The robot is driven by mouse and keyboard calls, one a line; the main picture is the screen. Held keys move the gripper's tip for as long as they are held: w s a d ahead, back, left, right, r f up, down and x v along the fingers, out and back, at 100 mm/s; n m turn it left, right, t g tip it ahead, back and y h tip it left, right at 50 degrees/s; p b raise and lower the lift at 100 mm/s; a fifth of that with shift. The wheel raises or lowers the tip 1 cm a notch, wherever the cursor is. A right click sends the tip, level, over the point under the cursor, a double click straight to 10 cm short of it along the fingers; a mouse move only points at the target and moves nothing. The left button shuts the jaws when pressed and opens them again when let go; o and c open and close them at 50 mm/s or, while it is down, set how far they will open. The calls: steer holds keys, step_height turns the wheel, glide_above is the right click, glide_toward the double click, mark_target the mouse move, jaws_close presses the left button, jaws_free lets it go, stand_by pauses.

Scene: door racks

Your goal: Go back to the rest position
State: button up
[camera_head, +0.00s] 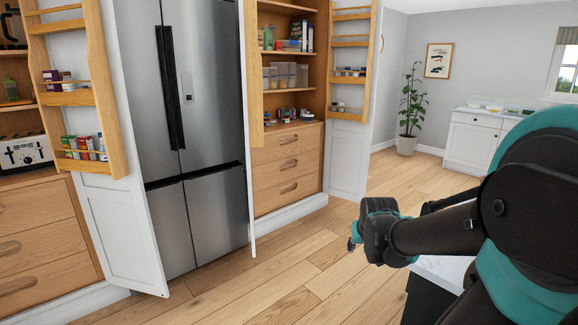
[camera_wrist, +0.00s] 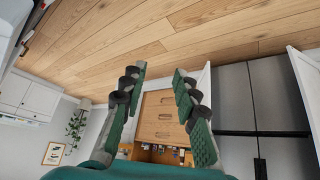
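In the head view my gripper (camera_head: 355,236) is at the end of my arm, which reaches in from the right over the floor. In the wrist view, turned upside down, my gripper (camera_wrist: 160,70) shows two green-padded fingers spread apart with nothing between them. The left door rack (camera_head: 68,98) holds small boxes and jars on an open cupboard door. The right door rack (camera_head: 349,79) holds small jars on another open door. My gripper is apart from both racks.
A steel fridge (camera_head: 205,130) stands between the cupboards. The open pantry (camera_head: 285,110) has drawers below its shelves. A toaster (camera_head: 24,152) is far left. A white-topped counter (camera_head: 445,268) lies partly behind my arm. A potted plant (camera_head: 410,110) stands at the back. The wooden floor (camera_head: 300,260) is clear.

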steer(key=s+a+f+g, duration=0.2)
steer(key=s+f, duration=0.7)
steer(key=s, duration=0.5)
steer(key=shift+a+n+g+y, duration=0.3)
steer(key=shift+g, duration=0.1)
